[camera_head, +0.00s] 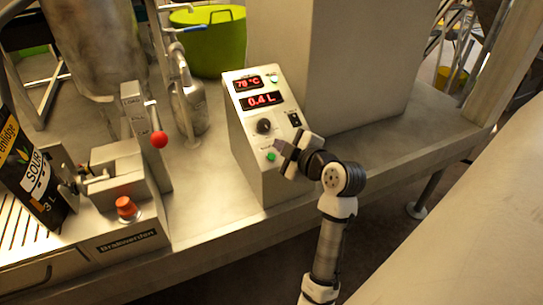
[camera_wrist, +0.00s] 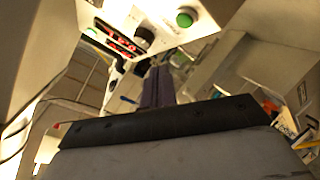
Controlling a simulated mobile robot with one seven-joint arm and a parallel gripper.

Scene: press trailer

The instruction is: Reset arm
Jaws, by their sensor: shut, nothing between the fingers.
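My gripper (camera_head: 283,152) is shut and empty in the head view, in front of the lower right part of a sloped control box (camera_head: 256,160). Its fingers are close to the panel, right of a small green button (camera_head: 271,156); I cannot tell whether they touch it. My arm reaches up to it from the bottom. In the wrist view the fingers (camera_wrist: 157,86) are together, and the panel shows upside down with the green button (camera_wrist: 186,18) and black knob (camera_wrist: 143,35) clear of them.
The box displays (camera_head: 261,100) read 78 °C and 0.4 L. A metal block (camera_head: 345,60) stands behind it. To the left are a red-knobbed lever (camera_head: 158,139), an orange-red button (camera_head: 126,207) and a black pouch (camera_head: 36,175). A green bucket (camera_head: 212,45) stands behind. Bare bench (camera_head: 205,215) lies left of the box.

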